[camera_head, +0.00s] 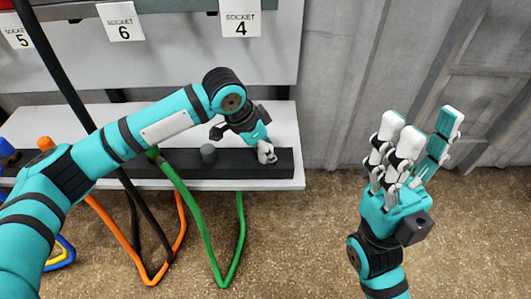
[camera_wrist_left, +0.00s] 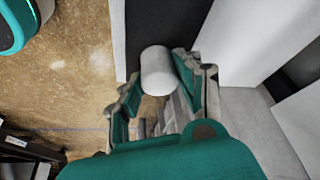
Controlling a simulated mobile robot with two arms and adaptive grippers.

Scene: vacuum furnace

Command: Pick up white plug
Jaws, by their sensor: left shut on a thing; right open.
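The white plug (camera_wrist_left: 157,68) shows in the left wrist view as a pale cylinder between my left gripper's fingers. My left gripper (camera_head: 265,153) is at the right end of the black rail (camera_head: 287,163) on the shelf in the head view. It also shows in the left wrist view (camera_wrist_left: 158,92), shut on the white plug from both sides. In the head view the plug is mostly hidden by the gripper and hard to tell from its pale fingers. My right gripper (camera_head: 416,135) is open and empty, raised in front of the grey wall at the right.
A grey plug (camera_head: 208,153) stands on the rail left of my left gripper. Green (camera_head: 214,258), orange (camera_head: 155,277) and black (camera_head: 134,222) cables hang off the white shelf (camera_head: 282,125). Panels labelled Socket 4 (camera_head: 241,20), 6 and 5 are above. The floor at right is clear.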

